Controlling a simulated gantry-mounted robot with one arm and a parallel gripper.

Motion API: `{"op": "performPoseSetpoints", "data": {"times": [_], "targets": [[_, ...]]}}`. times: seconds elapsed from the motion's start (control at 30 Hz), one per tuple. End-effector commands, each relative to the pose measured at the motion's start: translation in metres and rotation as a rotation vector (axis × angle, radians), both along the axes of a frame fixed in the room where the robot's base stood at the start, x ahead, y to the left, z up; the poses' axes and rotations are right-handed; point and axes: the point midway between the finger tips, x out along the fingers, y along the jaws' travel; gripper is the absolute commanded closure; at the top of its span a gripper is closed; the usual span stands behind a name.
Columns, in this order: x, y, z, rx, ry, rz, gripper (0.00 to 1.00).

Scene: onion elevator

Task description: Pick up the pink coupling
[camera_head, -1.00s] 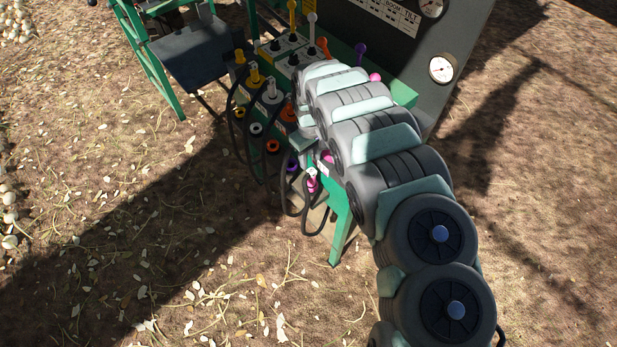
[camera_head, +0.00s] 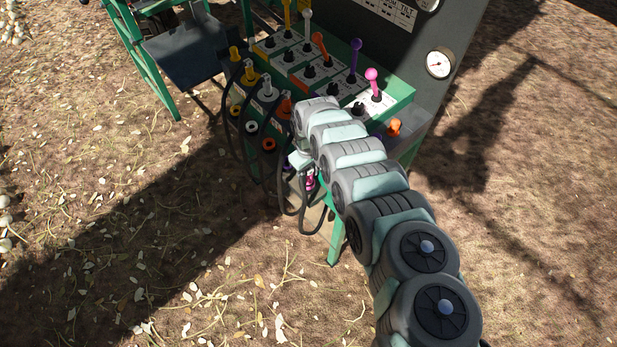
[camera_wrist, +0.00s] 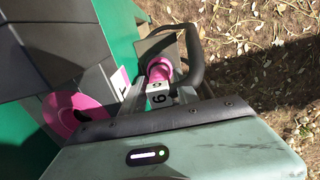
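The pink coupling (camera_head: 310,181) hangs at the low front right of the control stand, just below my gripper (camera_head: 299,160). In the wrist view the pink coupling (camera_wrist: 159,70) is upper centre, just beyond the front edge of my gripper (camera_wrist: 160,98), with a black hose curving around its right side.
A pink ring (camera_wrist: 76,114) is on the left in the wrist view. Yellow, white and orange (camera_head: 285,107) couplings with black hoses are to the left. Coloured levers, including a pink-knobbed one (camera_head: 372,83), stand on the green console (camera_head: 401,92). Open ground lies in front.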

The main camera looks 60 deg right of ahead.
Motion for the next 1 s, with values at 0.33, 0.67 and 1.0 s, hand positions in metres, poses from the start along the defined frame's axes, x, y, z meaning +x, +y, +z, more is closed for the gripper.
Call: {"op": "performPoseSetpoints", "data": {"times": [0.33, 0.67, 1.0], "targets": [[-0.0011, -0.0003, -0.0109, 0.000, 0.001, -0.001, 0.64], [-0.0011, 0.0000, -0.0109, 0.000, 0.002, -0.001, 0.90], [-0.0010, 0.0001, -0.0108, 0.001, 0.002, -0.001, 1.00]]}}
